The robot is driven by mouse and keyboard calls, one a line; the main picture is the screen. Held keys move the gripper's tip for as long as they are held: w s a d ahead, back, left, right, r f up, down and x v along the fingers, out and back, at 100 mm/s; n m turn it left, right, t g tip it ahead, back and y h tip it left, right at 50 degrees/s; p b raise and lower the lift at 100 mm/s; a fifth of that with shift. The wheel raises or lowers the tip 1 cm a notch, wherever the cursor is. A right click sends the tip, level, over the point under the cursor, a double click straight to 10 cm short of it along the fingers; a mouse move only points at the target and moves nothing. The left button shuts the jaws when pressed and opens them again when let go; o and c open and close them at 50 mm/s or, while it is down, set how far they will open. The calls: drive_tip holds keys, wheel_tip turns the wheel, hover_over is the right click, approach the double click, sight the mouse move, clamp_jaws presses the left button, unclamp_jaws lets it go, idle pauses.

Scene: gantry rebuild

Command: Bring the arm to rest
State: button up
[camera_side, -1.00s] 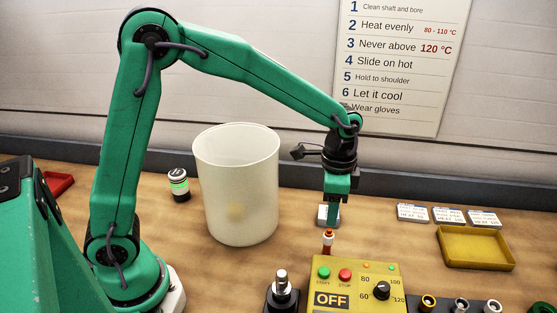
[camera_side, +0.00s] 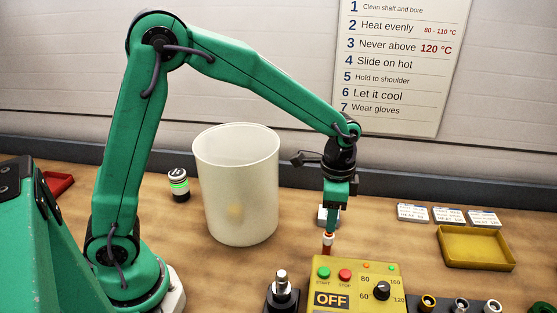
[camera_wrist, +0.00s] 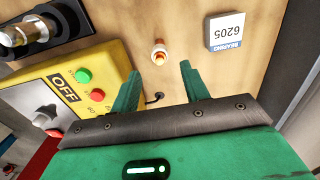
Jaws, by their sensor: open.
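My gripper (camera_side: 332,226) points down over the bench, behind the yellow control box (camera_side: 350,270). In the wrist view its two green fingers (camera_wrist: 160,75) stand apart with nothing between them. A small red, orange and white upright piece (camera_side: 327,244) is close below the fingertips in the side view. In the wrist view this piece (camera_wrist: 158,54) lies just beyond the fingertips; I cannot tell if they touch it. My arm is bent, with its elbow high at the upper left.
A tall whitish bin (camera_side: 236,190) stands left of my gripper. A yellow tray (camera_side: 476,248) and several label cards (camera_side: 447,215) lie to the right. A shaft on a black stand (camera_side: 282,292) stands at the front.

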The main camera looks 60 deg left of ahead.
sight(327, 244)
wheel_tip(327, 244, down, 9)
drive_tip(key=shift+f, duration=0.1)
idle(0.4)
drive_tip(key=shift+r, duration=0.2)
idle(0.3)
wheel_tip(327, 244, up, 11)
drive_tip(key=shift+f, duration=0.1)
wheel_tip(327, 244, down, 12)
drive_tip(key=shift+f, duration=0.2)
drive_tip(key=shift+r, duration=5.05)
